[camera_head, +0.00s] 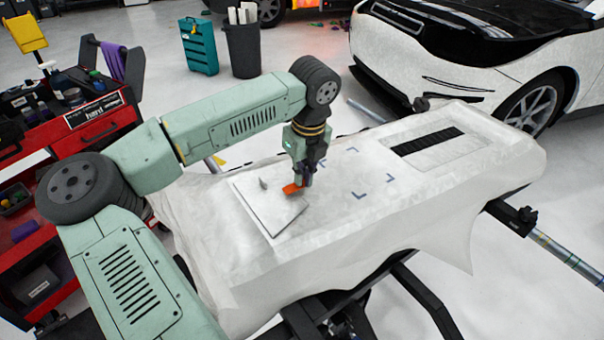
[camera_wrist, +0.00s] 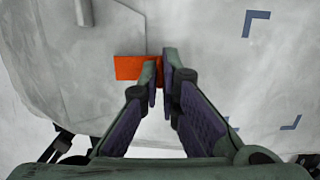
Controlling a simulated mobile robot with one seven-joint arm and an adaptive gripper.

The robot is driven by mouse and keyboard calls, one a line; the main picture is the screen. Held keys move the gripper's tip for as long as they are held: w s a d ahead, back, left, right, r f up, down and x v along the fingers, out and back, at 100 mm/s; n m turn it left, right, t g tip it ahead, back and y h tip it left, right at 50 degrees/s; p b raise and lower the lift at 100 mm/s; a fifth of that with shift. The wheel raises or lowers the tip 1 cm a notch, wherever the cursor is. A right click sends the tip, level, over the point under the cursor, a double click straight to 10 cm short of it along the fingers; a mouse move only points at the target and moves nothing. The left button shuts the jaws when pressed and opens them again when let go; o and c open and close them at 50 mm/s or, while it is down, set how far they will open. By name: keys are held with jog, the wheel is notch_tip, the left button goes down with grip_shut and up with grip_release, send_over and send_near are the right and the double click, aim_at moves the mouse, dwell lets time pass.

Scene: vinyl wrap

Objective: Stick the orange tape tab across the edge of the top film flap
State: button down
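The orange tape tab (camera_head: 291,188) is at my gripper's tip, above the left part of the white-covered bench. In the wrist view the tab (camera_wrist: 130,67) reaches left from between my fingertips. My gripper (camera_wrist: 161,70) points down, its fingers nearly together on the tab's right end. The film flap (camera_head: 264,212) is a pale panel on the bench with an angled corner. Its edge (camera_wrist: 146,35) runs just above the tab in the wrist view, and the tab overlaps the line of that edge. Whether the tab touches the film cannot be told. The fingers hide the tab's right end.
A small grey piece (camera_head: 263,183) stands on the flap. A dark slatted panel (camera_head: 428,146) is farther right. A red tool cart (camera_head: 95,135) stands left, a white car (camera_head: 450,60) behind.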

jog(key=shift+f+b, duration=0.8)
jog(key=shift+b, duration=0.25)
dwell(1.6)
dwell(0.4)
jog(key=c, duration=1.7)
grip_release()
jog(key=shift+r, duration=0.1)
jog(key=r, duration=0.4)
jog(key=s+r, duration=0.1)
jog(key=r, duration=0.2)
jog(key=d+r, duration=0.1)
jog(key=r, duration=0.3)
jog(key=shift+s+r, duration=0.25)
jog(key=shift+r, duration=0.1)
